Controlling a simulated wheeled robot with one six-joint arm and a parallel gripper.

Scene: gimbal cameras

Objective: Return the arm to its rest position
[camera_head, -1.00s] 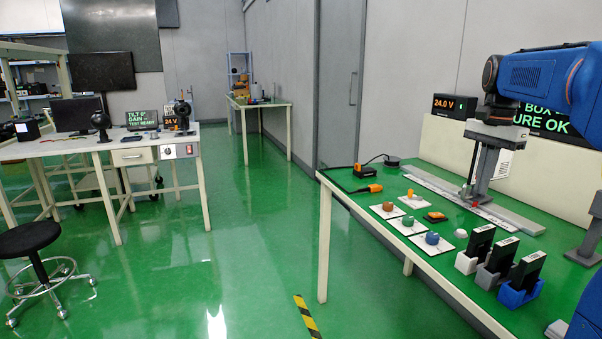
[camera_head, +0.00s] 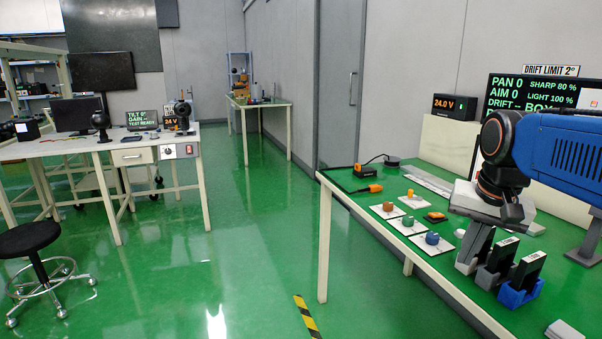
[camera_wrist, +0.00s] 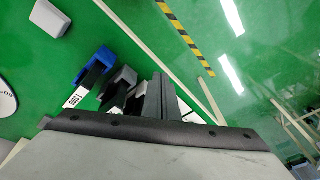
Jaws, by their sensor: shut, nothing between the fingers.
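My arm is blue with a dark wrist and a grey gripper (camera_head: 473,254). It reaches in from the right over the green-topped bench (camera_head: 400,195). The gripper points down, its fingers together with nothing between them. In the head view the fingers are in front of or close to the leftmost black block, which they mostly hide; contact cannot be told. In the wrist view the closed fingers (camera_wrist: 166,98) show beside the row of holders.
Black blocks stand in holders, the rightmost holder blue (camera_head: 518,294). Coloured knobs on white cards, including a blue one (camera_head: 432,238), lie to the left. A grey block (camera_head: 563,330) sits at the front. Screens (camera_head: 520,92) stand behind the arm.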

